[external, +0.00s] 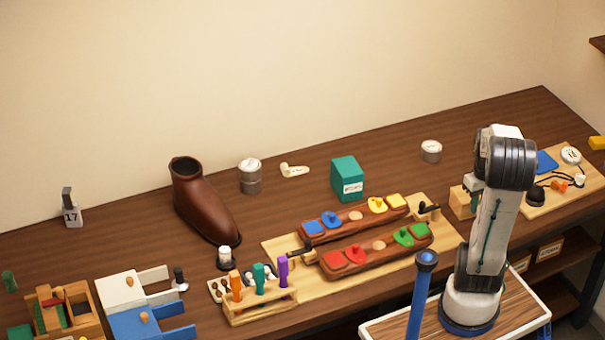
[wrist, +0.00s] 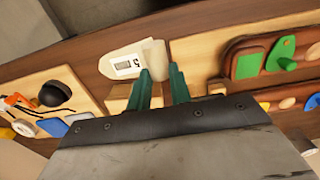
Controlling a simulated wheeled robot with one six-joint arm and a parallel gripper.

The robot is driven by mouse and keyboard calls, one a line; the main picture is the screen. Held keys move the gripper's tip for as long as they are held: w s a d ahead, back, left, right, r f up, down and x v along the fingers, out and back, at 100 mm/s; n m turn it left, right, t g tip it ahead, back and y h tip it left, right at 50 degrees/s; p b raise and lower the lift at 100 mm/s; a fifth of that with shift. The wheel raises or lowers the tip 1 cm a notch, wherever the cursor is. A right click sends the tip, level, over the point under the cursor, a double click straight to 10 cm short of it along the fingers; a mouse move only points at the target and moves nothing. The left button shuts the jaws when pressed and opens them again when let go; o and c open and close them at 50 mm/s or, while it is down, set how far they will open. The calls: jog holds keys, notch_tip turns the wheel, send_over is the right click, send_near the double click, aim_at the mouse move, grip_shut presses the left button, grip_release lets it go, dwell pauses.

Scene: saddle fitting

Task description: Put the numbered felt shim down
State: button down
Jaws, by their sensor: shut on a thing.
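The cream felt shim (wrist: 122,62) has a white label that appears to read 5. In the wrist view it is at the fingertips of my gripper (wrist: 162,73), whose green fingers are shut on its raised tab. My gripper (external: 472,183) shows in the external view at the right, low over or beside a small wooden block (external: 463,203); the held shim cannot be made out there. A similar pale labelled piece (external: 294,170) lies at the back of the table.
A wooden board (external: 283,248) carries two brown bars with coloured pieces, left of my gripper. A pale tray (external: 530,208) with cables and small parts lies to the right. A green box (external: 347,179) and brown boot form (external: 200,205) stand further back.

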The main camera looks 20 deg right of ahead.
send_over(463, 192)
jog(key=shift+s+f, duration=0.1)
jog(key=shift+f, duration=0.6)
jog(key=shift+w+d+f, duration=0.1)
jog(key=shift+w+f, duration=0.1)
jog(key=shift+f, duration=1.55)
jog(key=shift+f, duration=0.2)
jog(key=c, duration=1.3)
grip_release()
jog(key=shift+r, duration=0.1)
